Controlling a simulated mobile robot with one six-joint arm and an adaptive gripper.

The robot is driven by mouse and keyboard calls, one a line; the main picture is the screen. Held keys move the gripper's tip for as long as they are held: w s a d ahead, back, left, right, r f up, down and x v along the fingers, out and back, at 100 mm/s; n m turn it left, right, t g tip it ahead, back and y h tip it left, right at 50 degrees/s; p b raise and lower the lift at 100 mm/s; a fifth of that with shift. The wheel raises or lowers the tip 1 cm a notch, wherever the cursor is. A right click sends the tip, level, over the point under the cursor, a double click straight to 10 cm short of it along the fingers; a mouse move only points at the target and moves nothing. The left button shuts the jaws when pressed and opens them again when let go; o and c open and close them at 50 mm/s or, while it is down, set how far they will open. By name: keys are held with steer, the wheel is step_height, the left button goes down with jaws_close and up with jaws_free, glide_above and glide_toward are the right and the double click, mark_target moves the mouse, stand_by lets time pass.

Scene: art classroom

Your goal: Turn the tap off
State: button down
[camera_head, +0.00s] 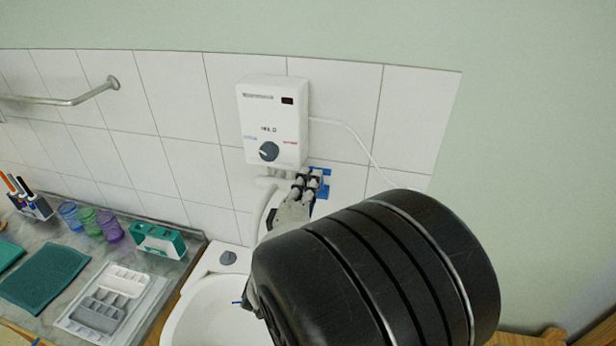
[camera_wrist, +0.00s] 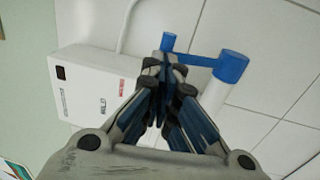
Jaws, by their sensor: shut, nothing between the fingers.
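The tap has a blue lever (camera_wrist: 195,57) running from a round blue cap on a white pipe to a small blue end. In the head view, parts of the blue lever (camera_head: 326,190) show behind my fingers, below a white wall heater (camera_head: 262,125). My gripper (camera_head: 309,180) is shut and empty, its fingertips right by the lever. In the wrist view, the closed fingertips (camera_wrist: 161,68) lie just below the lever's small blue end; I cannot tell whether they touch. My arm and gripper hide part of the tap. A white spout (camera_head: 262,212) curves down towards the basin.
A white basin (camera_head: 190,318) stands below the heater. At left, a counter holds a paint tray (camera_head: 75,322), a green box (camera_head: 158,240), coloured cups (camera_head: 90,222) and a green cloth (camera_head: 45,277). A metal rail (camera_head: 65,101) is on the tiled wall.

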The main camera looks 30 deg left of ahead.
mark_target(314, 168)
steer(key=shift+w+a+r+g+h+p, duration=0.2)
steer(key=shift+w+r+g+p, duration=0.3)
steer(key=shift+p, duration=1.1)
steer(key=shift+w+a+r+g+h+p, duration=0.15)
steer(key=shift+w+r+g+p, duration=0.3)
steer(key=shift+p, duration=1.1)
steer(key=shift+w+a+p, duration=0.2)
steer(key=shift+w+p, duration=0.3)
steer(key=shift+w, duration=0.15)
steer(key=shift+d, duration=0.15)
